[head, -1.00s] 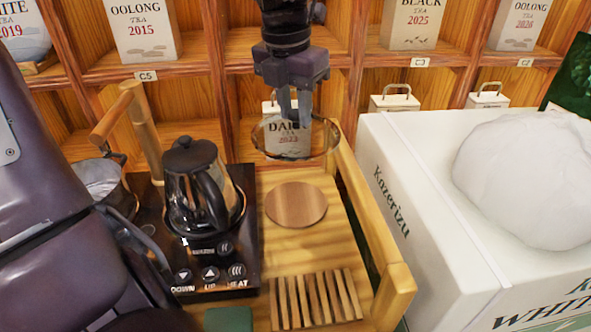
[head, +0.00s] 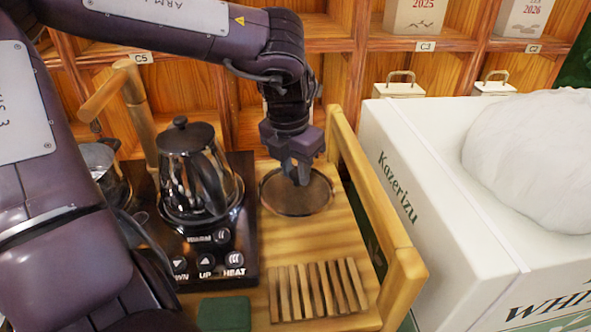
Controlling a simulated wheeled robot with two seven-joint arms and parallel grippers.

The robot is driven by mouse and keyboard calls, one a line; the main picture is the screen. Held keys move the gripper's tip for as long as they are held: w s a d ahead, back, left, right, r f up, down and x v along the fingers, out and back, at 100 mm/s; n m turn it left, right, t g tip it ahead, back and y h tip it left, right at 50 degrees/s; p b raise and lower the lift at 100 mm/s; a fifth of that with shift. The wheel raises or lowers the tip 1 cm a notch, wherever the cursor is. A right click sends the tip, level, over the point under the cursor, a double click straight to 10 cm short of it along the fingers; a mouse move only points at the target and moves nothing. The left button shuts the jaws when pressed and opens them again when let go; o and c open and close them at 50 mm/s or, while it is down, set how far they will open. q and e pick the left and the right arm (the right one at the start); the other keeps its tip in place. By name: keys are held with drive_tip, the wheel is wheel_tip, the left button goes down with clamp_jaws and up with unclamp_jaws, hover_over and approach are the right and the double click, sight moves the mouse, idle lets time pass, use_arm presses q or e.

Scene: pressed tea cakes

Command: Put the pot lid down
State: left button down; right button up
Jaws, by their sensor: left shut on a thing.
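The pot lid (head: 318,198) is a round, see-through glass disc with a dark rim. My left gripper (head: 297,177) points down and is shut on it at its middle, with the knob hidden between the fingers. The lid lies level over the spot of the round wooden board, which shows only as brown through the glass. I cannot tell whether the lid touches the board or hangs just above it. My right gripper is not in view.
A slatted wooden rack (head: 315,290) lies in front on the wooden tray, whose raised rail (head: 375,205) runs along the right. A white box (head: 440,225) stands beyond it. Shelves are behind.

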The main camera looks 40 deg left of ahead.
sight(290, 190)
use_arm(q)
drive_tip(key=shift+f, duration=0.15)
drive_tip(key=c, duration=1.1)
unclamp_jaws()
drive_tip(key=shift+c, duration=0.2)
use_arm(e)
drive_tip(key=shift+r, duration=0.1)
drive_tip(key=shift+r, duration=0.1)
use_arm(q)
drive_tip(key=shift+r, duration=0.5)
wheel_tip(290, 190, up, 11)
drive_tip(key=s+p, duration=0.1)
drive_tip(key=p, duration=0.1)
drive_tip(key=shift+s+d+r, duration=0.15)
drive_tip(key=shift+s, duration=0.25)
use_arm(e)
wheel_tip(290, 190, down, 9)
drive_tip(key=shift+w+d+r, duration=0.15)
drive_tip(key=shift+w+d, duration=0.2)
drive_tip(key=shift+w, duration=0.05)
use_arm(q)
drive_tip(key=shift+r+p, duration=0.1)
drive_tip(key=shift+p, duration=0.25)
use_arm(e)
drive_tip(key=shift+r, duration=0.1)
